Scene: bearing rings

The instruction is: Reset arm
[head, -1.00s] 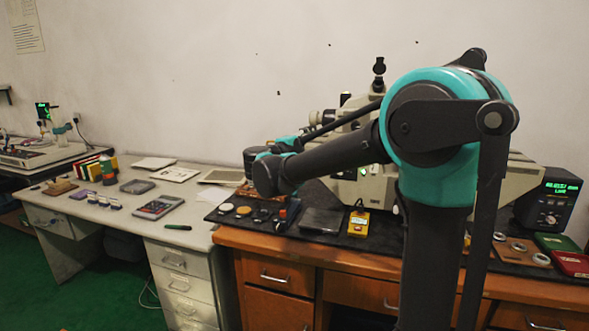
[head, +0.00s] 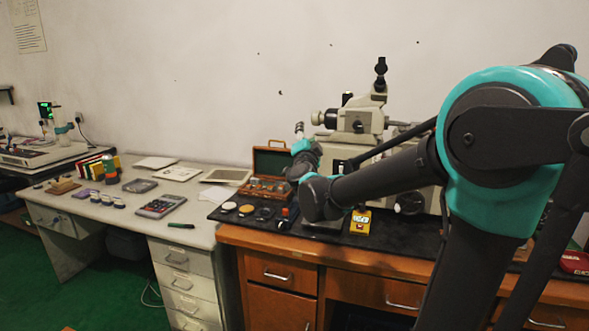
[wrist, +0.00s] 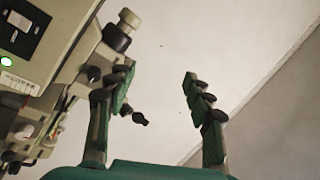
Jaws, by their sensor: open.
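My gripper (wrist: 158,95) is open in the wrist view, with its two fingers well apart and nothing between them. Behind the fingers are the pale wall and, at the left, the cream microscope (wrist: 45,60). In the head view my arm reaches across the right side of the picture, above the wooden desk (head: 330,252). The gripper's fingertips are not clear in the head view; the arm's end is near the open wooden box (head: 270,160), in front of the microscope (head: 358,122).
A black mat (head: 250,222) on the wooden desk holds small round discs and a yellow device (head: 360,221). Room above the grey desk is free.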

